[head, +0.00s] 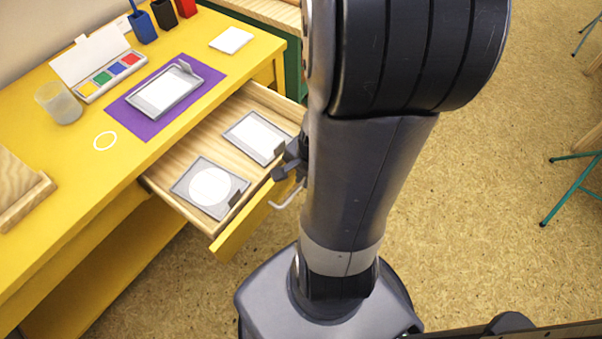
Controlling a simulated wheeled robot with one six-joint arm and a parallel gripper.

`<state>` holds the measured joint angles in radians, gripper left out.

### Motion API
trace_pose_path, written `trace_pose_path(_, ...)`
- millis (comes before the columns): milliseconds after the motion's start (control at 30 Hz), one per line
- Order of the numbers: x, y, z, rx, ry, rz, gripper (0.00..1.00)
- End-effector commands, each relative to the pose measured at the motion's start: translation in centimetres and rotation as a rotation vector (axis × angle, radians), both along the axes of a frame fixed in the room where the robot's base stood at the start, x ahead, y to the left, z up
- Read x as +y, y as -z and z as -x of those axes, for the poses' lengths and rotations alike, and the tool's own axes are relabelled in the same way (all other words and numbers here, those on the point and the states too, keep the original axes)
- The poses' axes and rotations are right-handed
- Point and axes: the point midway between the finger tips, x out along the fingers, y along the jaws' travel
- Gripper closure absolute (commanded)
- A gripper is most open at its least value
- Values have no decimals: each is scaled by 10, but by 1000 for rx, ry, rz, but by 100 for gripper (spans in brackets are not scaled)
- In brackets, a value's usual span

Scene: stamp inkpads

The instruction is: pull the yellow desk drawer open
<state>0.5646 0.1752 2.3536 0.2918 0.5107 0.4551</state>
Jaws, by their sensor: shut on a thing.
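The yellow desk drawer (232,231) is pulled well out from under the yellow desk (95,190). Its wooden inside shows, with two grey-framed pads lying in it: one with a white circle (210,187) nearer the front left, one with a white rectangle (256,137) further right. My gripper (292,177) is at the drawer's front, by the pale metal handle (286,198), and is shut on the handle. My arm hides the right part of the drawer front and much of the gripper.
On the desk are a purple mat (133,120) with a clipboard-like pad (163,93), a paint box (104,72), a cloudy cup (58,103), a white ring (105,141) and coloured cups (143,28). Open floor (480,200) lies right of my arm; green-legged stools (568,195) stand far right.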

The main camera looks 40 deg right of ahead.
Motion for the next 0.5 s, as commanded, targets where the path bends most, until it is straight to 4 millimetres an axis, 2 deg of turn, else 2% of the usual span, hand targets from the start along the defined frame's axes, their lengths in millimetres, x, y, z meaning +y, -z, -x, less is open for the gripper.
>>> trace_pose_path(200,0,0,0,-1,0,0,100)
trace_pose_path(233,0,0,0,-1,0,0,89)
trace_pose_path(500,0,0,0,0,0,0,69)
